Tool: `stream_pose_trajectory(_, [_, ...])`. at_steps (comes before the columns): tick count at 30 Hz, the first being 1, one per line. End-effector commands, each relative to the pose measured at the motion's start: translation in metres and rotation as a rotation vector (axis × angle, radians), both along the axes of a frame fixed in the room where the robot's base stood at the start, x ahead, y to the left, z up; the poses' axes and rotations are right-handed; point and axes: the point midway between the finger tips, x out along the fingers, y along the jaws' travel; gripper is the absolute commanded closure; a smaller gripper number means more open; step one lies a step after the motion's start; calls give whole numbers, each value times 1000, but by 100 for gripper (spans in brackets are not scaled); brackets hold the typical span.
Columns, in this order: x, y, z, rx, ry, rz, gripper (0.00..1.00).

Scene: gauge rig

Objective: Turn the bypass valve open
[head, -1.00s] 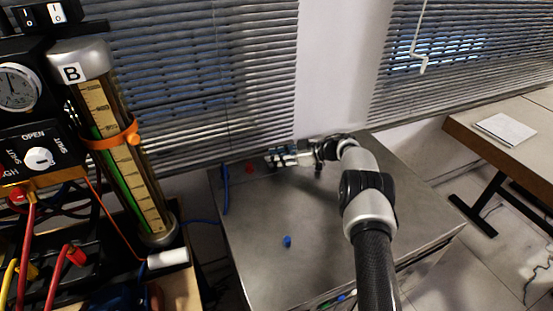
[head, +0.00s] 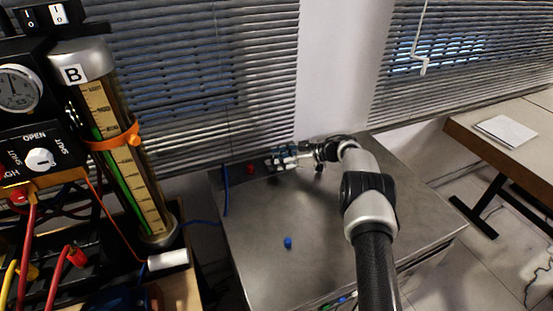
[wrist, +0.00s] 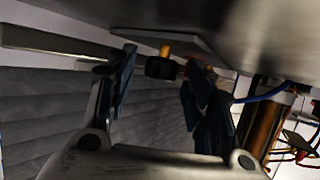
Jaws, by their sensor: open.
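A black panel at the left of the head view carries a white round knob (head: 40,158), with OPEN above it and SHUT to its sides. I cannot read whether this is the bypass valve, and its exact setting is unclear. My gripper (head: 279,161) is far to the right of the knob, over the back of the grey metal bench (head: 262,265). In the wrist view my gripper (wrist: 160,70) has its fingers spread. A dark cylindrical part (wrist: 161,67) with an orange piece shows between them; I cannot tell whether they touch it.
Glass column B (head: 120,150) with an orange clamp stands right of the panel, beside a dial gauge (head: 18,88). Red and yellow leads hang below. A red cap (head: 250,169) and a blue cap (head: 288,242) are on the bench. The bench's middle is mostly clear.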

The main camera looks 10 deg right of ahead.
Motion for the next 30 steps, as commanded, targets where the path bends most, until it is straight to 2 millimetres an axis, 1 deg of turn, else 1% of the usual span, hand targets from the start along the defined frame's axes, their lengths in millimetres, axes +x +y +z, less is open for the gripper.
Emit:
stream_pose_trajectory(5, [-9, -21, 10, 0, 0, -3, 52])
stream_pose_trajectory(13, [-34, -68, 32, 1, -1, -4, 52])
stream_pose_trajectory(18, [-45, -88, 42, 0, -1, -2, 52])
stream_pose_trajectory(23, [-49, -96, 45, 1, -1, -1, 52])
stream_pose_trajectory(30, [-50, -97, 46, 1, 0, 0, 52])
